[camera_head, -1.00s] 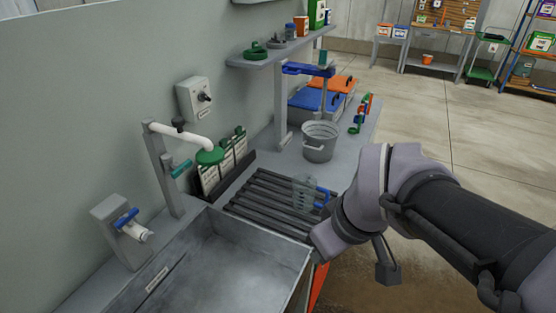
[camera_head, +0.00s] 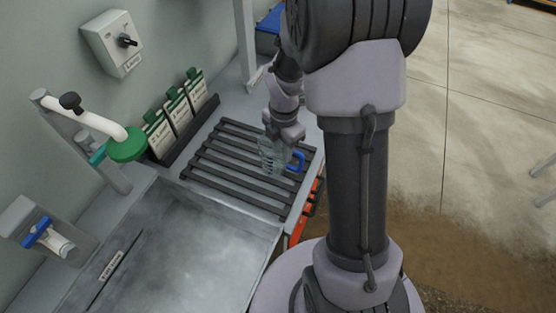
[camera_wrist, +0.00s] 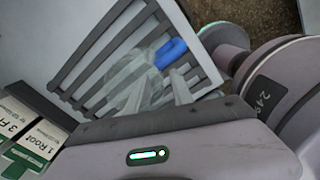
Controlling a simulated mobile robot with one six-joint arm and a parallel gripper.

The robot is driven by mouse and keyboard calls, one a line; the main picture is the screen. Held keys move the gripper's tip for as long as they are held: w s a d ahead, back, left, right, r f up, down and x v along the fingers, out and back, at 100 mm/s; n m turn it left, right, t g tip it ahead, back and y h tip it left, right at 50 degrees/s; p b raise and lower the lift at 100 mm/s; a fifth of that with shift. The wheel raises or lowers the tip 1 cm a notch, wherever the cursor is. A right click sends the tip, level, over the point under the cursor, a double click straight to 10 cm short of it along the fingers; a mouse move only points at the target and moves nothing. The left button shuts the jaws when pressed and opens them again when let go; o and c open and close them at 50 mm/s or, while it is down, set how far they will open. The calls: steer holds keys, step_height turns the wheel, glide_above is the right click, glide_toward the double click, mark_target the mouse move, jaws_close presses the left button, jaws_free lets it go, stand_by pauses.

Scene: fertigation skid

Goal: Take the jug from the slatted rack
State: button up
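The clear jug (camera_head: 272,156) with a blue handle (camera_head: 297,162) stands on the dark slatted rack (camera_head: 225,165) beside the sink. My gripper (camera_head: 285,136) points down right above the jug, at its top. In the wrist view the jug (camera_wrist: 122,76) shows faintly against the slats, its blue handle (camera_wrist: 171,53) at the far side. Two pale fingers of my gripper (camera_wrist: 157,88) are spread apart at the jug's near side. Whether they touch the jug, I cannot tell.
The grey sink basin (camera_head: 190,250) lies left and in front of the rack. A green-ended tap (camera_head: 128,146) and several labelled green-topped cards (camera_head: 175,108) stand along the wall side. The floor to the right is open.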

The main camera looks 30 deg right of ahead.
steer(key=b, duration=0.3)
glide_above(284, 173)
step_height(284, 173, down, 6)
steer(key=shift+r, duration=0.15)
jaws_close()
stand_by(1.0)
